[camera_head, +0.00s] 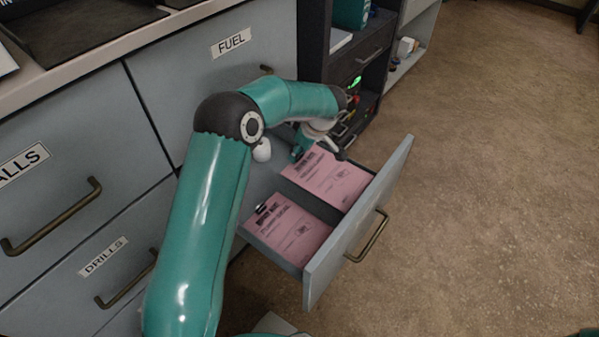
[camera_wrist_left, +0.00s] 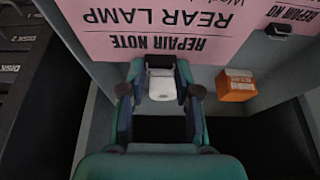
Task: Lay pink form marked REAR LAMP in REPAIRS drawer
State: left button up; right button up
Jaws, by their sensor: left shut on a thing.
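The pink form marked REAR LAMP (camera_wrist_left: 200,20) fills the top of the left wrist view, headed REPAIR NOTE. My left gripper (camera_wrist_left: 160,78) is shut on its near edge, by a dark and white piece between the fingers. In the head view, my left gripper (camera_head: 304,152) is at the back end of the open drawer (camera_head: 372,202), and the pink form (camera_head: 330,180) there lies over the far compartment. I cannot tell whether it touches the drawer's bottom. The drawer's front label is hidden. My right gripper is not in view.
A second pink form (camera_head: 288,232) with a black clip lies in the drawer's near compartment. An orange box (camera_wrist_left: 236,86) shows beside my gripper in the wrist view. Drawers marked FUEL (camera_head: 231,43) and DRILLS (camera_head: 103,257) are shut. Floor to the right is clear.

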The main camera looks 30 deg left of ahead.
pick_arm(q)
jog(key=shift+f+b, duration=0.9)
jog(key=shift+f, duration=2.4)
jog(key=shift+f, duration=0.1)
jog(key=o, duration=1.1)
jog(key=shift+c, duration=0.2)
jog(key=shift+d+r, duration=0.1)
jog(key=shift+r, duration=0.25)
jog(key=p+v, duration=0.3)
jog(key=v, duration=0.7)
jog(key=shift+r, duration=0.1)
jog(key=shift+d+r, duration=0.25)
jog(key=shift+r, duration=0.35)
